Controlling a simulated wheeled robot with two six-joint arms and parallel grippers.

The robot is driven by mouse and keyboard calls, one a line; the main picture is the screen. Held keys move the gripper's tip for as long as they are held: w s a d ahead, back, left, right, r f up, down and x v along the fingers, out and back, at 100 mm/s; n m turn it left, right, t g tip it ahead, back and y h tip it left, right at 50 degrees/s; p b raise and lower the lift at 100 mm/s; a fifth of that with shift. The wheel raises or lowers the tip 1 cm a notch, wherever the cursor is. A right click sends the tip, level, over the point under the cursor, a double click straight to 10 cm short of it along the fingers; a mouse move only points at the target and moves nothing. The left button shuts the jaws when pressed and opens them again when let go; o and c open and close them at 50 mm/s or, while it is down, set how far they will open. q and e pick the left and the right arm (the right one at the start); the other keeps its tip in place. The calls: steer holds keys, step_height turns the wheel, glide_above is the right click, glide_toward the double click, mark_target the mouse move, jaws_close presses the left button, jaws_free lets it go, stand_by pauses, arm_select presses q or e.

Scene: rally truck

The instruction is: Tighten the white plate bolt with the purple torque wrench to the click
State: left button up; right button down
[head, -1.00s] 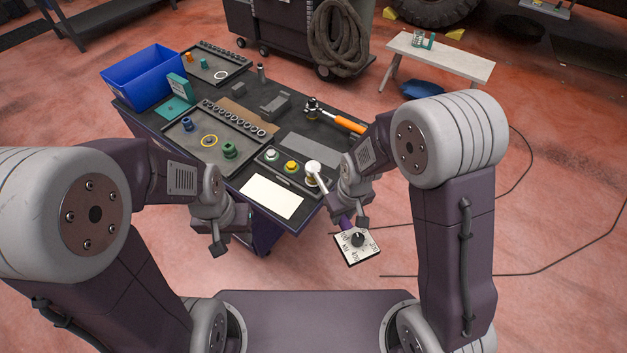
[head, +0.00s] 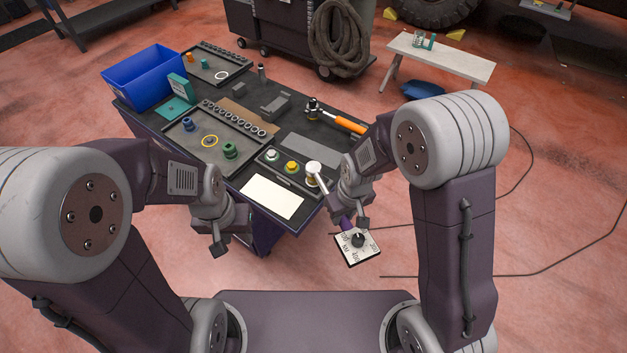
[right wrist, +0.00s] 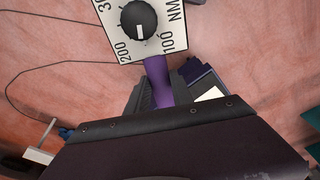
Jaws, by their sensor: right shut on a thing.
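The torque wrench's round pale head (head: 313,167) sits at the right end of a dark strip (head: 290,184) at the table's front right. What lies beneath the head is mostly hidden. A white-topped bolt (head: 271,155) and a yellow-topped one (head: 291,167) stand to its left on that strip. My right gripper (head: 349,221) is shut on the wrench's purple handle, which also shows in the right wrist view (right wrist: 157,80). The handle ends in a white dial plate (head: 346,255) beyond the table edge. My left gripper (head: 224,240) hangs by the table's front edge; its fingers' opening is unclear.
A white sheet (head: 272,197) lies on the table before the strip. An orange-handled tool (head: 345,124), a tray with sockets (head: 200,150) and a blue bin (head: 150,76) are farther back. A white bench (head: 440,57) stands beyond. The floor to the right is mostly clear.

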steer(key=s+a+m, duration=0.1)
steer(key=a+m, duration=0.4)
steer(key=a, duration=0.3)
steer(key=shift+s+a+h, duration=0.3)
steer(key=shift+a, duration=0.1)
stand_by(1.5)
steer(key=shift+d, duration=0.25)
steer(key=shift+d+n, duration=0.4)
steer(key=shift+d, duration=0.3)
stand_by(1.4)
